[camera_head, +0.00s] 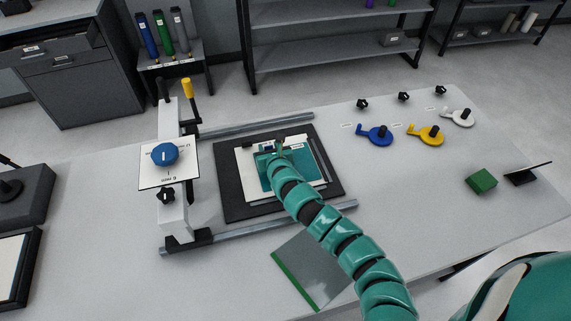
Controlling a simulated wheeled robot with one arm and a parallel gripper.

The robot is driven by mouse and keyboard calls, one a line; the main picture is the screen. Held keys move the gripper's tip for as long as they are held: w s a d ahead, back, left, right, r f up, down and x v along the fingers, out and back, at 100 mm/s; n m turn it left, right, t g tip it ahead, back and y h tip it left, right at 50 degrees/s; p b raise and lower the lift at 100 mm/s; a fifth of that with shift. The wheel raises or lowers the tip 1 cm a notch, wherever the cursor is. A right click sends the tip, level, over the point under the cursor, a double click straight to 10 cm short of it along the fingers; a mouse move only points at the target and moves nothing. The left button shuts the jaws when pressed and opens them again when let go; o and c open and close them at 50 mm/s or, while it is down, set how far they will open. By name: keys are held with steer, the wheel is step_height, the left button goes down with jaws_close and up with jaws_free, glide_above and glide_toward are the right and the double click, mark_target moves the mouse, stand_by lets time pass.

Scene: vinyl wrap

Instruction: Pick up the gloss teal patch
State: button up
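A teal patch (265,176) lies on a white sheet (244,181) on a black board (234,208) near the table's middle. My teal segmented arm crosses over it from the lower right and hides part of it. My gripper (269,149) is at the patch's upper left edge, near a small blue and white piece. Its fingers are too small and blended with the teal to tell whether they are open, or whether they touch the patch.
Blue, yellow and white cranked pieces lie at the upper right. A green block (481,181) sits at the right. The table between is clear.

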steer(key=c, duration=0.6)
steer(key=shift+r, duration=0.15)
steer(key=shift+r, duration=0.2)
step_height(320, 180, up, 2)
steer(key=w+a+r+b, duration=0.4)
steer(key=a+r+b, duration=0.2)
steer(key=a+r, duration=0.4)
steer(key=a, duration=0.3)
steer(key=shift+a+r, duration=0.15)
steer(key=shift+a, duration=0.05)
